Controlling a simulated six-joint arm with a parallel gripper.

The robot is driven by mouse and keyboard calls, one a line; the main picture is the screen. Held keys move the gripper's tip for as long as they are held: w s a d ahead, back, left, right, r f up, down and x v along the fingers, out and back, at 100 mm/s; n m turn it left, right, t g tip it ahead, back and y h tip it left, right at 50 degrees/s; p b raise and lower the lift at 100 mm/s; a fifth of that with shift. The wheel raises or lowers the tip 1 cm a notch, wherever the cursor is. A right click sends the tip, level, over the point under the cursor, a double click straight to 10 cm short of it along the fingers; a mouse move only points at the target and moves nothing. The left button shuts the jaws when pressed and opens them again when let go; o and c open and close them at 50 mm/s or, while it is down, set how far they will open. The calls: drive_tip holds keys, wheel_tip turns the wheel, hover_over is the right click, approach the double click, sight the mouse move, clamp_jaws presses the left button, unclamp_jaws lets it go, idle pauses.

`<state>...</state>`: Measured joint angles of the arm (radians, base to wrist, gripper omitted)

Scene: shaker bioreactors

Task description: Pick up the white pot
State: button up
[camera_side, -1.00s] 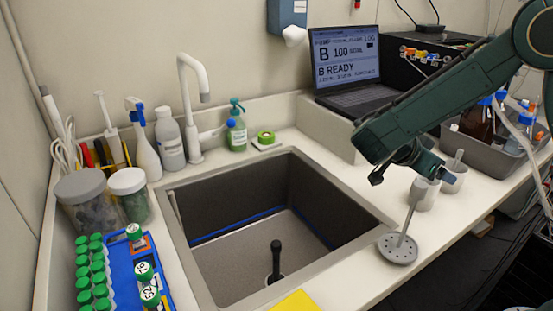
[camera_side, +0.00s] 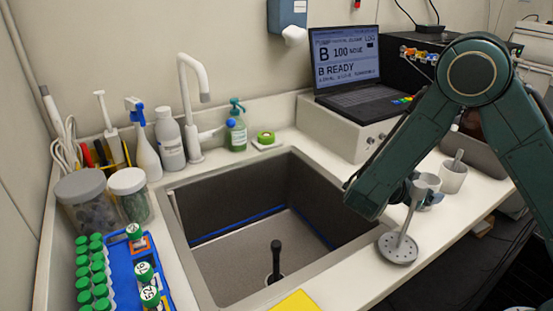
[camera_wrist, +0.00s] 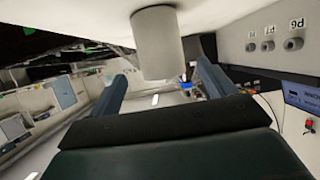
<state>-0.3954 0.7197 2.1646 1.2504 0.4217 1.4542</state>
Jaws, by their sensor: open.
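A white pot (camera_side: 428,182) stands on the counter right of the sink, behind the perforated metal disc. My forearm and wrist partly hide it in the side view. In the wrist view, which looks turned over, a pale round pot (camera_wrist: 157,42) stands at the top middle, in line with the gap between my two fingers. My gripper (camera_wrist: 160,72) is open, one finger on each side, with no clear contact. A second pale pot (camera_side: 453,177) with a tool in it stands to the right.
The perforated disc (camera_side: 397,248) with its upright rod stands close in front of the pot. The open sink (camera_side: 262,235) lies to the left. A laptop (camera_side: 347,72) sits on a raised box behind. A grey tray (camera_side: 475,152) is behind the second pot.

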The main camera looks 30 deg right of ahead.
drive_tip(key=shift+d+f, duration=0.1)
drive_tip(key=shift+d, duration=0.2)
drive_tip(key=shift+d, duration=0.1)
drive_tip(key=shift+x, duration=2.5)
drive_tip(key=shift+w, duration=0.15)
drive_tip(key=c, duration=1.1)
wheel_tip(320, 180, up, 20)
